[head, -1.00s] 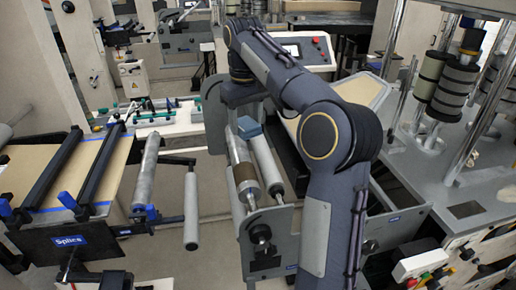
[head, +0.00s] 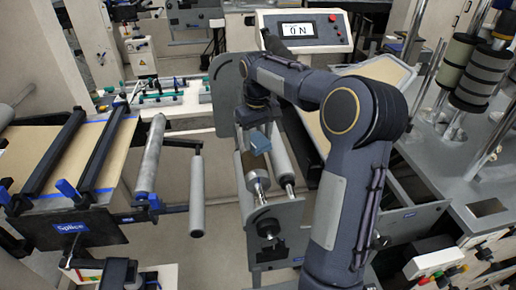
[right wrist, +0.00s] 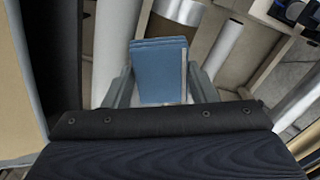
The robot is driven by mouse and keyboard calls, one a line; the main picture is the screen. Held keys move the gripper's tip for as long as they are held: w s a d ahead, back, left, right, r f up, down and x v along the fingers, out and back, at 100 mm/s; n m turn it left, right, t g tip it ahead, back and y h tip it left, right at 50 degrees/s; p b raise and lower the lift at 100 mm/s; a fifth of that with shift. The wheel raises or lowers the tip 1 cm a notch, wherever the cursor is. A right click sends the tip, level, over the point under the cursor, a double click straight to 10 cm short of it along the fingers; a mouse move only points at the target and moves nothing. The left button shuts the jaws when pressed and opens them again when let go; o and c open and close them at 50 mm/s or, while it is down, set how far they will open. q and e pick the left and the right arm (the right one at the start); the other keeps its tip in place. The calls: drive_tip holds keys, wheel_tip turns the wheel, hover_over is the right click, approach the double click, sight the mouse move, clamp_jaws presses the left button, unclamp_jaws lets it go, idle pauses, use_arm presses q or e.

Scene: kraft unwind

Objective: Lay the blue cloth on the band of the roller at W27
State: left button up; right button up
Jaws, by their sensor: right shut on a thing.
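The blue cloth (head: 259,142) is a small folded block held in my right gripper (head: 254,127). In the right wrist view the cloth (right wrist: 159,72) sits between the two grey fingers, which are shut on it. In the head view it appears over or just above a metal roller (head: 257,183) with a brown band (head: 247,164). The cloth and arm hide part of the band. I cannot tell whether the cloth touches it. No W27 label is readable. My left gripper is not in view.
A pale roller (head: 281,160) runs beside the banded one, inside a grey side plate (head: 275,222). A splice table (head: 60,160) stands left, with a long grey roller (head: 197,195) near it. A control box (head: 305,30) stands behind; a machine with spools (head: 474,75) stands right.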

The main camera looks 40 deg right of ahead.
sight(258, 159)
drive_tip(key=shift+f, duration=2.15)
drive_tip(key=shift+f, duration=0.15)
drive_tip(key=o, duration=1)
drive_tip(key=shift+c, duration=0.2)
